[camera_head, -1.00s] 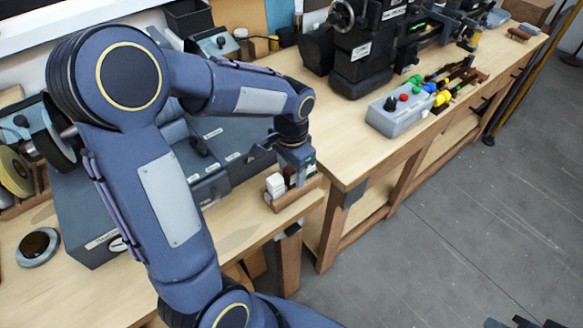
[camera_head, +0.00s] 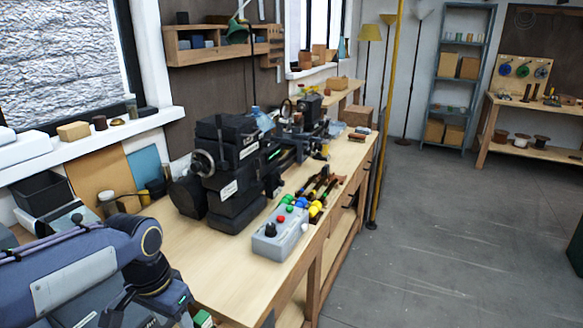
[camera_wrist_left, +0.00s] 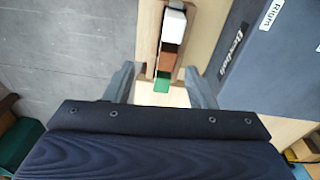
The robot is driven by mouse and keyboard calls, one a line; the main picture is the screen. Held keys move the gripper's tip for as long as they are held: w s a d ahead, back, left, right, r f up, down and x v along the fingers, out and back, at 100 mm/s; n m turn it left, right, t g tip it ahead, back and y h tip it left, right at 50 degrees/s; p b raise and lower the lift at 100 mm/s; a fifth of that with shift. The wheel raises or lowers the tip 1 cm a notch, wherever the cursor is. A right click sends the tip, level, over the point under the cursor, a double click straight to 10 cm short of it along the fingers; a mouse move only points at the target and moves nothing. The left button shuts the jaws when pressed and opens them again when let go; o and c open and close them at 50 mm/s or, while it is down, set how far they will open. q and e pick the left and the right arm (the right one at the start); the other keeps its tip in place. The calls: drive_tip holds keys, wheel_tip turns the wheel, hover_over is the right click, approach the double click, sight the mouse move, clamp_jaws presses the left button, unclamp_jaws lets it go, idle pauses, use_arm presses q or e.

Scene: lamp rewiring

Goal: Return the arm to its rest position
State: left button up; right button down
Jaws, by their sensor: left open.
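My left arm comes in at the lower left of the head view. Its gripper (camera_head: 155,312) is low there, partly cut off by the bottom edge. In the left wrist view the two fingers of the gripper (camera_wrist_left: 161,88) are spread apart with nothing held. Beyond and between them is a narrow wooden tray (camera_wrist_left: 152,50) with a white block (camera_wrist_left: 173,24), a brown block (camera_wrist_left: 168,56) and a green block (camera_wrist_left: 162,85) in a row. How far the fingers are above the tray I cannot tell. My right gripper is in neither view.
A grey button box (camera_head: 280,238) stands on the long bench near its front edge, with a black machine (camera_head: 222,170) behind it. In the wrist view a dark labelled case (camera_wrist_left: 270,60) lies right of the tray. The floor (camera_head: 440,240) at right is clear.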

use_arm(q)
drive_tip(key=s+d+n+t+h, duration=0.3)
drive_tip(key=s+d+n+t, duration=0.1)
drive_tip(key=s, duration=1)
drive_tip(key=shift+s+f+n+t, duration=0.25)
drive_tip(key=shift+f+n+t, duration=0.2)
drive_tip(key=shift+n, duration=0.35)
drive_tip(key=shift+c, duration=0.3)
